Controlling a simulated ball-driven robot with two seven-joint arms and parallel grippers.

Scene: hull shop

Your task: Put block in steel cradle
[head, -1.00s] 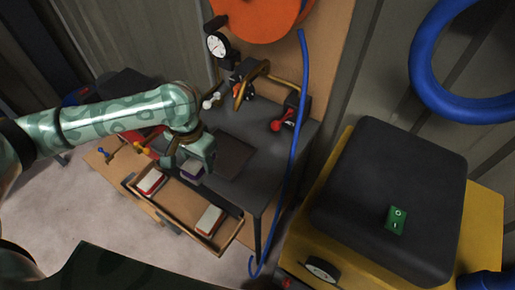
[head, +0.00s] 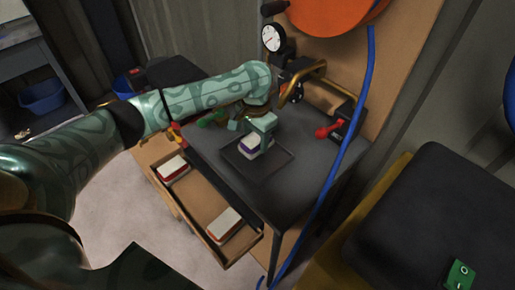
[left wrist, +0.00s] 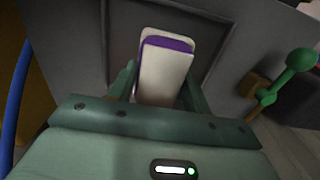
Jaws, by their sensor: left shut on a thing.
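The white block with a purple band (head: 247,152) is between the fingers of my left gripper (head: 258,143), which is shut on it. In the left wrist view the block (left wrist: 165,78) stands out between the two green fingers. It is over a shallow dark grey tray with a raised rim (head: 278,168) on the workbench, which looks like the steel cradle. The tray (left wrist: 215,70) also shows around the block in the left wrist view. I cannot tell whether the block touches the tray floor. My right gripper is not in view.
An open wooden drawer (head: 205,202) below the bench front holds two white-and-red blocks (head: 173,168). A red-handled lever (head: 328,131), a brass pipe (head: 308,77) and a gauge (head: 273,38) stand behind the tray. A blue hose (head: 345,150) hangs to the right.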

